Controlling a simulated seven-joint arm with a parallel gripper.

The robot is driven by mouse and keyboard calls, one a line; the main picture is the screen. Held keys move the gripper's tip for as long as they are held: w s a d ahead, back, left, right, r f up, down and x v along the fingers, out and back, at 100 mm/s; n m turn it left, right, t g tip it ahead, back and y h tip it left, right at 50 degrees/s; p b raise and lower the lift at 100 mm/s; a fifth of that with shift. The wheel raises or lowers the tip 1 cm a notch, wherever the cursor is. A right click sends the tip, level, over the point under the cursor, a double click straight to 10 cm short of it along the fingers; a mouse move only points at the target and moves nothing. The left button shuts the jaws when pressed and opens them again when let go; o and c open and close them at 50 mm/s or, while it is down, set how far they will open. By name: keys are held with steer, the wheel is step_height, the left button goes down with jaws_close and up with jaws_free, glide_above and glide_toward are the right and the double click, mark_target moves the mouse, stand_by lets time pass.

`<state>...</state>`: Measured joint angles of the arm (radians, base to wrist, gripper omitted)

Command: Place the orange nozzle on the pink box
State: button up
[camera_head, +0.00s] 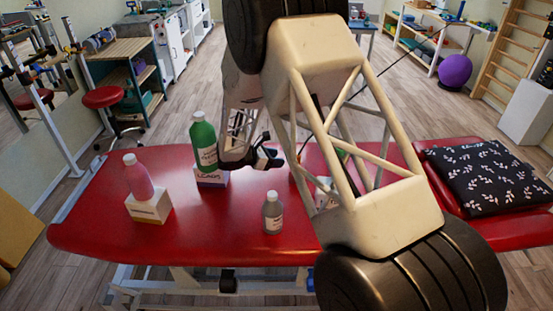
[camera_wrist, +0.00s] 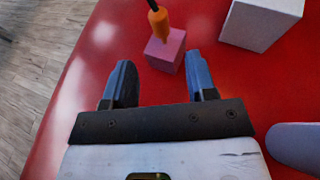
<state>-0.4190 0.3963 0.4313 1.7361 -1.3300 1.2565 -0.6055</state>
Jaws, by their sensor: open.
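In the wrist view, the pink box (camera_wrist: 158,53) sits on the red table top, just beyond my gripper. The orange nozzle (camera_wrist: 158,22), with a black part above it, appears upright over the box's top, its lower end overlapping the top face. I see no gap between them from this angle. My gripper (camera_wrist: 160,63) is open, with nothing between its two fingers, and the box lies just ahead of the gap. In the head view my gripper (camera_head: 266,157) is just right of the green bottle; I cannot make out the pink box or nozzle there.
The red treatment table (camera_head: 100,220) carries a green bottle (camera_head: 204,145) at a white box, a pink bottle (camera_head: 138,178) on another white box (camera_head: 149,207), and a grey bottle (camera_head: 273,214). A patterned cushion (camera_head: 490,175) lies right. A white box (camera_wrist: 262,22) stands beyond.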

stand_by(0.6)
steer(key=s+d+r+m+g+y, duration=0.25)
steer(key=s+d+r+m, duration=0.45)
steer(key=s+r, duration=0.4)
steer(key=s+d+r+m+g+y, duration=0.25)
steer(key=s+d+r+m, duration=0.25)
steer(key=s+d+r, duration=0.45)
steer(key=s+r+m+y, duration=0.2)
steer(key=s+m, duration=0.1)
steer(key=s, duration=0.6)
steer(key=s+r+m+t+y, duration=0.1)
steer(key=s+r+m+y, duration=0.1)
steer(key=s, duration=0.8)
steer(key=s+d+r+m+t+y, duration=0.1)
steer(key=s+r+m+y, duration=0.2)
steer(key=s, duration=0.7)
steer(key=shift+m, duration=1.3)
